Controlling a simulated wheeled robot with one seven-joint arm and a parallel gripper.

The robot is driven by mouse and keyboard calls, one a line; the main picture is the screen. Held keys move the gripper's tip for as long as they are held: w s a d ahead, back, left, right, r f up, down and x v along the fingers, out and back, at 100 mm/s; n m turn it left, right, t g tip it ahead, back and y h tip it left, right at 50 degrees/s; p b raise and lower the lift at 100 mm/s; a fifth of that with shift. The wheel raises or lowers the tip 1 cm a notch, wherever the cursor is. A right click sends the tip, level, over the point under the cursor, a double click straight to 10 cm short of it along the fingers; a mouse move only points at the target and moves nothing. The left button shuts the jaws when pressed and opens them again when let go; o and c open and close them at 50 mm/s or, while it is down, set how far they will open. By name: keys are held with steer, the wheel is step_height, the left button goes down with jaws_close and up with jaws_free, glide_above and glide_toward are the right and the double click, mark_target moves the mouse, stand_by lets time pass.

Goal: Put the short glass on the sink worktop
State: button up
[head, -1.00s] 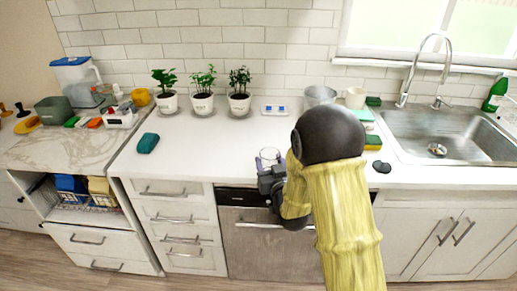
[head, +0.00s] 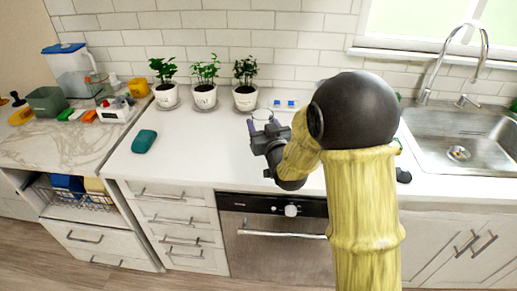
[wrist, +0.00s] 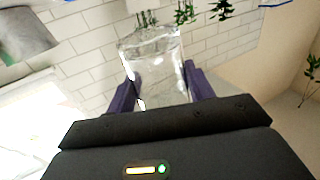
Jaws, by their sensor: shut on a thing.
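The short glass (wrist: 152,62) is clear and fills the middle of the wrist view, between the two purple fingers. My gripper (wrist: 162,88) is shut on it. In the head view the rim of the glass (head: 262,115) shows just past my gripper (head: 262,125), over the white sink worktop (head: 205,150). Whether its base touches the worktop or is a little above it, I cannot tell. My arm hides part of the worktop to the right.
Three potted plants (head: 204,96) stand behind along the tiled wall. A small blue and white item (head: 285,103) lies near the glass. A teal sponge-like item (head: 144,141) lies to the left. The sink (head: 455,140) is at right. The worktop between sponge and glass is clear.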

steer(key=shift+s, duration=0.4)
steer(key=f, duration=0.5)
steer(key=shift+w+d+f, duration=0.1)
steer(key=shift+d, duration=0.2)
steer(key=shift+a+f, duration=0.15)
steer(key=shift+f, duration=0.1)
steer(key=shift+f, duration=0.1)
step_height(320, 180, down, 4)
steer(key=shift+w, duration=0.1)
steer(key=shift+f, duration=0.1)
steer(key=o, duration=1.1)
steer(key=shift+o, duration=0.2)
